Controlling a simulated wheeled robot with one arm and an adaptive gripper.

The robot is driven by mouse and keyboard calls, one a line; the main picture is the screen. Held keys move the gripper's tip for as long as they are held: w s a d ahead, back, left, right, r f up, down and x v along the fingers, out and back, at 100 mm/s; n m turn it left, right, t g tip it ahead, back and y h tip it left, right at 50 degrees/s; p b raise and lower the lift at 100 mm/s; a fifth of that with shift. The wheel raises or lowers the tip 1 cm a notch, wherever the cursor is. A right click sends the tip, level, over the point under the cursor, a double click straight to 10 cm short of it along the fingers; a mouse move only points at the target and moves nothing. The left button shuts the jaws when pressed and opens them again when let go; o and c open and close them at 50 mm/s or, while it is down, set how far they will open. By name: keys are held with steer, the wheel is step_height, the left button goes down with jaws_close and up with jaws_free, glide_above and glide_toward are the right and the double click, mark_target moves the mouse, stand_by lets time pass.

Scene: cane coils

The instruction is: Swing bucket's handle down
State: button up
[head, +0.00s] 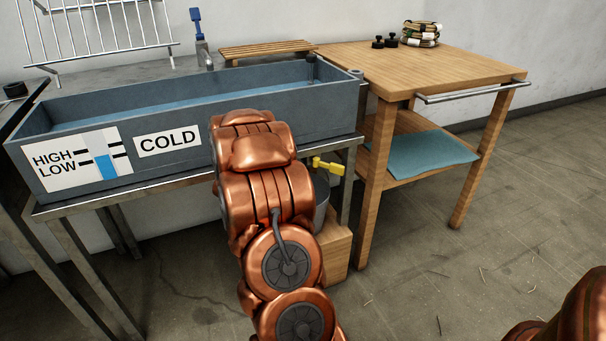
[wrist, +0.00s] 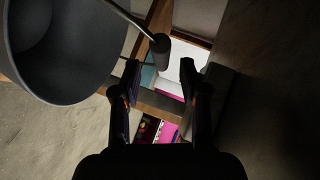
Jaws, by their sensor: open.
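The bucket (wrist: 62,70) is a dark grey round vessel at the upper left of the wrist view, partly cut off by the frame. Its handle (wrist: 128,16) is a thin rod that stands out past the rim and carries a dark cylindrical grip (wrist: 160,52). My gripper (wrist: 160,74) is open, with a finger on each side of the picture's middle. The grip shows in line with the gap between the fingertips; I cannot tell whether it touches them. In the head view my arm hides my gripper and most of the bucket (head: 322,192), leaving a grey sliver.
A grey trough (head: 300,98) marked COLD stands on a metal frame. A yellow tap (head: 328,166) sits under its right end, above a wooden box (head: 336,248). A wooden table (head: 455,68) with a lower shelf and teal cloth (head: 422,153) stands right. Open floor lies in front.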

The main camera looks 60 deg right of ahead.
steer(key=b+x, duration=0.1)
steer(key=x, duration=0.5)
steer(key=shift+s+d, duration=0.1)
steer(key=shift+d, duration=0.25)
steer(key=shift+d+f, duration=0.15)
steer(key=shift+d, duration=0.45)
jaws_close()
